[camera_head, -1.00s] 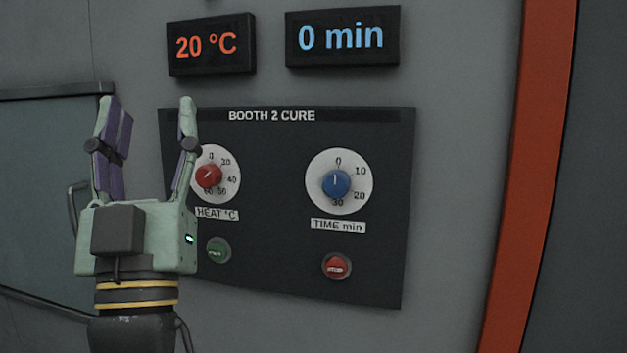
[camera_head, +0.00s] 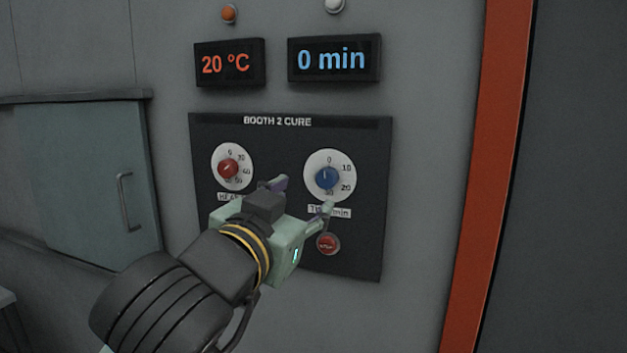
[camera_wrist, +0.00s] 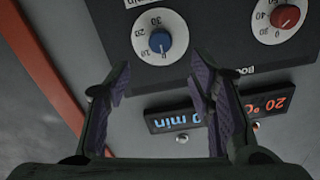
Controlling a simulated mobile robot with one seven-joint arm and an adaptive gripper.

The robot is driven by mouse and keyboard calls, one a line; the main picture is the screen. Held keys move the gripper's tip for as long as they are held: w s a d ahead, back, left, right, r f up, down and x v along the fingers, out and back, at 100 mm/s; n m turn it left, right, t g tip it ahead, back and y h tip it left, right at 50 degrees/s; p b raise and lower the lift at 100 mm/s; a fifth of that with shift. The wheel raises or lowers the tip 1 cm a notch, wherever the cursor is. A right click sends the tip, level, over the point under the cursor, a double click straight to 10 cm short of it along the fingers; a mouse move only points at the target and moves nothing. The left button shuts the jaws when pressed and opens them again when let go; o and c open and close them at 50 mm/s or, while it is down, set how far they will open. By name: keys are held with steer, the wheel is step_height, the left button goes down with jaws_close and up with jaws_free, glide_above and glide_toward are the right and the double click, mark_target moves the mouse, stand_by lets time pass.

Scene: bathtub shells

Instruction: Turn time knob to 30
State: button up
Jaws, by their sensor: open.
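The blue time knob (camera_head: 327,178) sits on a white dial marked 0 to 30 at the right of the dark control panel, its mark pointing up toward 0. The time display (camera_head: 333,60) above reads 0 min. My gripper (camera_head: 302,196) is open and empty, in front of the panel, below and left of the blue knob. One finger covers part of the TIME min label. In the wrist view the blue knob (camera_wrist: 160,42) appears upside down, beyond and between the open fingertips (camera_wrist: 158,85), with nothing held.
The red heat knob (camera_head: 228,169) is left of the time dial, and its display (camera_head: 230,63) reads 20 °C. A red button (camera_head: 327,243) is below the time dial, close to my gripper. An orange frame (camera_head: 480,150) stands to the right.

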mark_target(325, 180)
steer(key=p+x, duration=0.2)
steer(key=x, duration=0.8)
steer(key=shift+w+p, duration=0.15)
steer(key=shift+p, duration=0.2)
steer(key=shift+c, duration=0.3)
steer(key=c, duration=1.1)
